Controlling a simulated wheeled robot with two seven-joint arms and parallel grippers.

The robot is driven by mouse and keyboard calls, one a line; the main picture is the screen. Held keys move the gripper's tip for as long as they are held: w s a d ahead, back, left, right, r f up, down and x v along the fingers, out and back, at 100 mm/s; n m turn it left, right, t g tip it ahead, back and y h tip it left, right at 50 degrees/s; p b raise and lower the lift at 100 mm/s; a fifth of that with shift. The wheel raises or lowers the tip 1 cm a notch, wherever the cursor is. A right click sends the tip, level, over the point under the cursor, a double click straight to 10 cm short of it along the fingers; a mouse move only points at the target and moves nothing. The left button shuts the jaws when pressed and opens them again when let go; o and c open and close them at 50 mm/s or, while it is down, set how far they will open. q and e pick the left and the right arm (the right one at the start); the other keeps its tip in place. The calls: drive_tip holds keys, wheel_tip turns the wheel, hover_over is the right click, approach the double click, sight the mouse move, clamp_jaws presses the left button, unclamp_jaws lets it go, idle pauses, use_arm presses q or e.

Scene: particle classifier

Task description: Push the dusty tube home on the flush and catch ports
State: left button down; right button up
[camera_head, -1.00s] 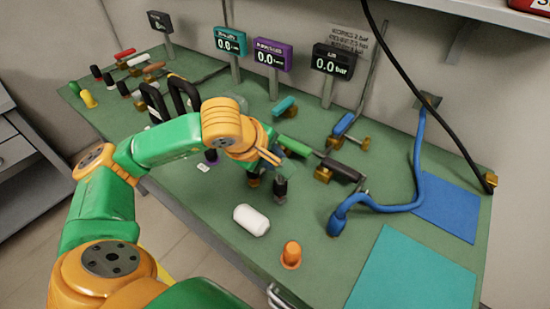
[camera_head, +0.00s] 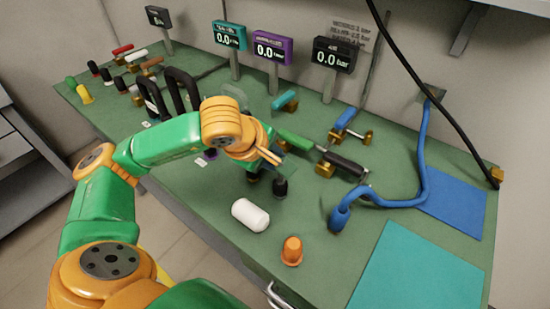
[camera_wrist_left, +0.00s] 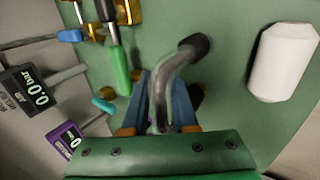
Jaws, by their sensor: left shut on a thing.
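My left gripper (camera_head: 270,157) reaches over the middle of the green bench. In the left wrist view its blue fingers (camera_wrist_left: 162,105) are shut on a grey bent tube (camera_wrist_left: 165,82). The tube has a black end (camera_wrist_left: 198,44), which angles away past the fingertips. In the head view a black end (camera_head: 280,187) shows just below the gripper, close to the bench. The gripper and forearm hide most of the tube there. I cannot tell which fittings are the flush and catch ports, or whether the tube is seated. My right gripper is not in view.
A blue hose (camera_head: 395,207) curves further right. Two black loops (camera_head: 181,92) stand behind the arm.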

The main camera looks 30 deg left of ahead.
use_arm(q)
drive_tip(key=c, duration=0.6)
unclamp_jaws()
drive_tip(key=v, duration=0.7)
drive_tip(key=shift+a, duration=0.1)
